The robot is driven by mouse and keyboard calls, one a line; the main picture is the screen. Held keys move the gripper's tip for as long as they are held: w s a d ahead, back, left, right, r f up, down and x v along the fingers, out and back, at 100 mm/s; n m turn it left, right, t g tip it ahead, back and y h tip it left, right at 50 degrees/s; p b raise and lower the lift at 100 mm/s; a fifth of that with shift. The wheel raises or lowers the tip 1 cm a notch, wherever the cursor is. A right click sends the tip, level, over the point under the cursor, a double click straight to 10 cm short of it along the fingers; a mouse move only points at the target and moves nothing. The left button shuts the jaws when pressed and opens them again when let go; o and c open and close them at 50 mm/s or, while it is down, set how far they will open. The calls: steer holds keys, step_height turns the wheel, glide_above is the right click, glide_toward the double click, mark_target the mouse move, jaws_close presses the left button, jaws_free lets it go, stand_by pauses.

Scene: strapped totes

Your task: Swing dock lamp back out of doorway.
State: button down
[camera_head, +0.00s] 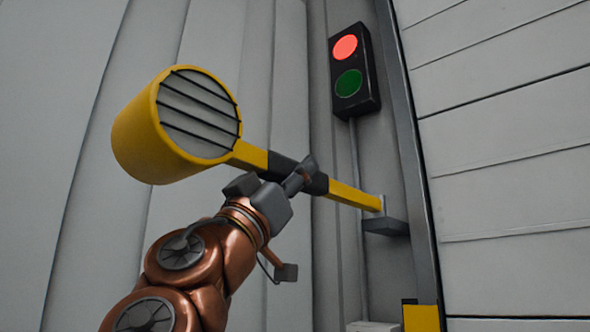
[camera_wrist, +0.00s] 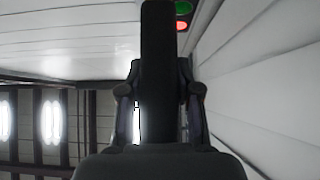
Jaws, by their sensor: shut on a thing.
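The dock lamp (camera_head: 140,130) has a yellow round head with a barred grey face and a yellow arm (camera_head: 352,194) with a dark grip section. The arm runs from the head down to the right, to a dark bracket (camera_head: 385,226) on the wall beside the door frame. My gripper (camera_head: 300,178) is shut on the dark section of the lamp arm. In the wrist view the dark grip section (camera_wrist: 160,60) passes between my fingers. The lamp head lies to the left of the door frame, in front of the corrugated wall.
A signal box (camera_head: 354,70) with a lit red light and a green light hangs above the bracket. A grey panelled door (camera_head: 510,140) fills the right side. A yellow block (camera_head: 421,318) stands low at the frame. Bright lights (camera_wrist: 50,122) show in the wrist view.

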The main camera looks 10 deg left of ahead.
steer(key=c, duration=1)
jaws_free()
steer(key=shift+w+a+f, duration=0.15)
steer(key=shift+w+a, duration=0.05)
steer(key=shift+w, duration=0.1)
steer(key=shift+o, duration=1)
steer(key=shift+s, duration=0.1)
steer(key=shift+s+a+f, duration=0.2)
steer(key=shift+a+f, duration=0.05)
steer(key=shift+s+a+f, duration=0.2)
steer(key=shift+s+f, duration=0.15)
steer(key=shift+s, duration=0.1)
steer(key=shift+d+f, duration=0.1)
steer(key=shift+f, duration=0.05)
steer(key=shift+v, duration=0.85)
steer(key=v, duration=0.8)
